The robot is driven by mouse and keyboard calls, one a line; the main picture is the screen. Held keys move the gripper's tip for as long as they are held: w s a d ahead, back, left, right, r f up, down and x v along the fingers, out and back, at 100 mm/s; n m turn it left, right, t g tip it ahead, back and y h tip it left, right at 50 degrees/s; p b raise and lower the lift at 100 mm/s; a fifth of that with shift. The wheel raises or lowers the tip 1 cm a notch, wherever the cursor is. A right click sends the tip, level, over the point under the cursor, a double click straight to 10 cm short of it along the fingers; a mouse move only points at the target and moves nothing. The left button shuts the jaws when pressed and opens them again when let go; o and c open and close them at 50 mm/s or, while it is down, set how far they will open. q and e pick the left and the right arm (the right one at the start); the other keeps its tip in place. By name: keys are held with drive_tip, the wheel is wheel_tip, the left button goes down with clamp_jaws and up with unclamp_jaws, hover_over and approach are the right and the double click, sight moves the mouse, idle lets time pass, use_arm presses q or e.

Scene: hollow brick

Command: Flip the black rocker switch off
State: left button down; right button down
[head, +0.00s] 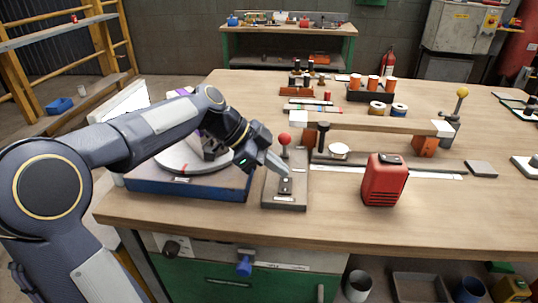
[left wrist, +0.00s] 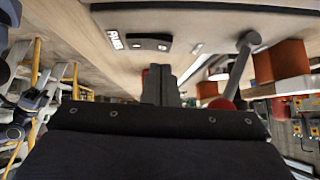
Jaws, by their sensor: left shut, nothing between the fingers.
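The black rocker switch (head: 286,186) sits on the front part of a grey panel (head: 283,204) near the table's front edge. It also shows in the left wrist view (left wrist: 148,42), near a white label. My left gripper (head: 287,172) is shut and empty, its fingertips pointing down just behind and above the switch. Contact cannot be told. Its dark fingers also show in the left wrist view (left wrist: 161,84). A red-knobbed lever (head: 285,140) stands on the same panel, behind the fingers; its grey rod also shows in the left wrist view (left wrist: 244,66). My right gripper is out of view.
A blue base with a round grey turntable (head: 175,160) is left of the panel, under my left arm. A red box-shaped device (head: 384,182) stands to the right. A wooden plank (head: 370,123) on supports lies behind. The front right tabletop is clear.

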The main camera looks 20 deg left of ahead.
use_arm(q)
drive_tip(key=shift+w+f, duration=0.1)
drive_tip(key=shift+f, duration=0.7)
